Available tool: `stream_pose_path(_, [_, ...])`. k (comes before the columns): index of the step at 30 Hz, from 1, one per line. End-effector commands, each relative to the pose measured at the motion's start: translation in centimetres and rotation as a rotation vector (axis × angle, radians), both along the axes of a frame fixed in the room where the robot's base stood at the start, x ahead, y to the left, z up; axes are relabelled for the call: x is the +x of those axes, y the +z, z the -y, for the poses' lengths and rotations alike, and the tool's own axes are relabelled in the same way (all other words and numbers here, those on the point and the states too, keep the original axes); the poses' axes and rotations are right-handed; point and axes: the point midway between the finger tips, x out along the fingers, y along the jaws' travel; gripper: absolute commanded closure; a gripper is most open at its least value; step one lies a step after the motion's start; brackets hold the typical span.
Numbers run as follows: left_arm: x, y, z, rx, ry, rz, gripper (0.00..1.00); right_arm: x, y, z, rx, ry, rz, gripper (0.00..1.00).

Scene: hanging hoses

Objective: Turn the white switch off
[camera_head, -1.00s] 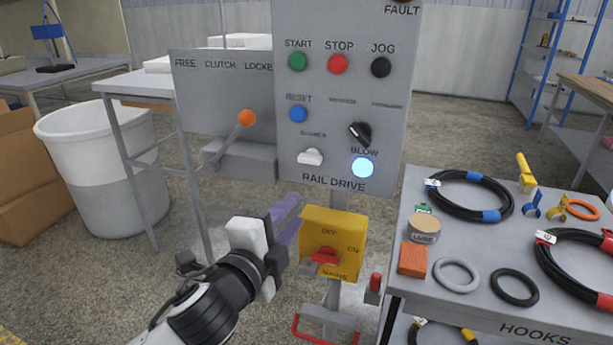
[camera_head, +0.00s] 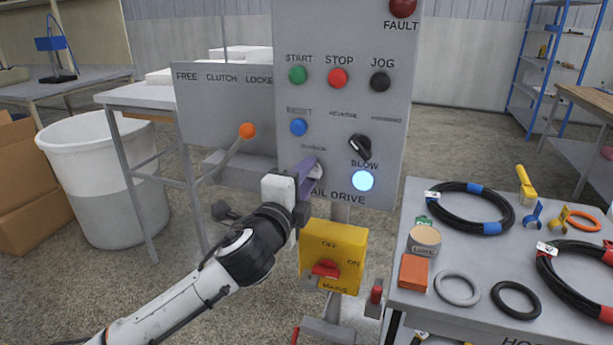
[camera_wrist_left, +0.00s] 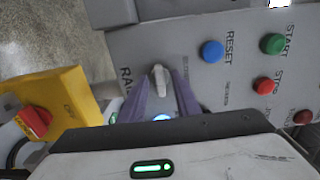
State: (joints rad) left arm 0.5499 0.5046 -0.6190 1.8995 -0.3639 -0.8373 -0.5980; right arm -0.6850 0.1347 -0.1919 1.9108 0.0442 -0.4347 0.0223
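The white switch (camera_wrist_left: 158,78) shows in the left wrist view as a small white lever on the grey RAIL DRIVE panel (camera_head: 340,25). My left gripper (camera_head: 311,174) is at the lower left of the panel, and its purple fingers hide most of the switch in the head view. In the left wrist view the fingers (camera_wrist_left: 160,98) stand apart, one on each side of the switch. I cannot tell whether either finger touches it. My right gripper is not in view.
The blue-white lit lamp (camera_head: 362,181) and black BLOW knob (camera_head: 360,147) are right of the gripper. The yellow MAINS box (camera_head: 347,243) with a red knob is just below. The orange-tipped clutch lever (camera_head: 247,131) is left. A hose table (camera_head: 465,314) stands right.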

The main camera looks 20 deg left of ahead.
Motion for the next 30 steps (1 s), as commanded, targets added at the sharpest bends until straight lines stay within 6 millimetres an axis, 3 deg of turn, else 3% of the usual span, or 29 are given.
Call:
stream_pose_path(6, [0.03, -0.03, 0.02, -0.001, 0.000, 0.000, 0.70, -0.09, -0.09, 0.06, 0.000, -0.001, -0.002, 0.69])
stream_pose_path(12, [0.01, -0.03, 0.02, -0.001, 0.000, 0.000, 1.00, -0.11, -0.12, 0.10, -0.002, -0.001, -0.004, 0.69])
stream_pose_path(23, [0.00, -0.04, 0.03, -0.045, 0.000, -0.003, 1.00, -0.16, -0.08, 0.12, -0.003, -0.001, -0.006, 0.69])
stream_pose_path(30, [0.00, -0.08, 0.05, -0.189, 0.000, -0.009, 1.00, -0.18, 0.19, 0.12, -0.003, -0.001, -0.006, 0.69])
